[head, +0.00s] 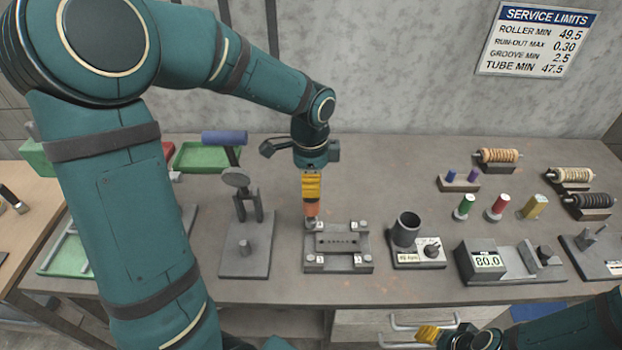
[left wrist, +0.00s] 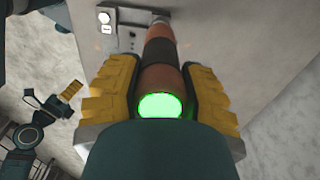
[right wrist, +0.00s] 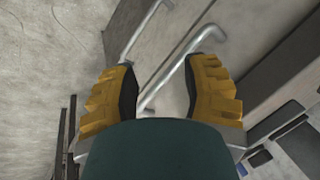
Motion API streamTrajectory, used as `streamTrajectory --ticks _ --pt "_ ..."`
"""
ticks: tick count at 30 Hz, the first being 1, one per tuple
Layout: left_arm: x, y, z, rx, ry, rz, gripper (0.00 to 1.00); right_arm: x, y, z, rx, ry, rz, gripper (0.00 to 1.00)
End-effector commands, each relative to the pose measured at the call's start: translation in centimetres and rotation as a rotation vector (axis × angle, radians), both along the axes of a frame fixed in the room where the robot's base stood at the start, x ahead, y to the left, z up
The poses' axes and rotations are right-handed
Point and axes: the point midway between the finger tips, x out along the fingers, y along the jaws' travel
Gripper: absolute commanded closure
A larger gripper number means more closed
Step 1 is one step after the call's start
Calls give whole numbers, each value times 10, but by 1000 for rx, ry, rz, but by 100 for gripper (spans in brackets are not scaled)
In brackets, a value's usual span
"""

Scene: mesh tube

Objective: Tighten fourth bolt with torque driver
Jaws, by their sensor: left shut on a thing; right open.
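My left gripper (head: 312,190) is shut on the torque driver (head: 312,209), an upright orange tool with a dark band. The driver points down at the back-left corner of the grey bolt fixture (head: 338,264). Its tip is too small to tell whether it sits on the bolt there. In the left wrist view the driver (left wrist: 168,78) lies between both yellow fingers, and its near end glows green (left wrist: 160,106). Pale numbered tags mark the fixture's corners. My right gripper (right wrist: 162,68) is open and empty, low in front of the bench by a drawer handle.
A stand with a blue-handled lever (head: 224,138) is left of the fixture. A grey cup on a base (head: 407,230) and a block reading 80.0 (head: 487,262) are to its right. Rollers and coloured pegs fill the right side. Drawer handles (head: 418,323) are below the bench edge.

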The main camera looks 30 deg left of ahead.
Motion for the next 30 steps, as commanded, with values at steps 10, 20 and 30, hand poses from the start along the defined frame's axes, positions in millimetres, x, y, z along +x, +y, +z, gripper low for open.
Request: streamTrajectory --ticks 10,20,30 --pt "0 0 17 -1 1 0 100 0 0 14 0 0 0 53" --pt "0 0 34 0 0 0 100 0 0 28 0 0 0 53" --pt "0 0 51 1 -1 -1 100 0 0 42 0 0 0 53"
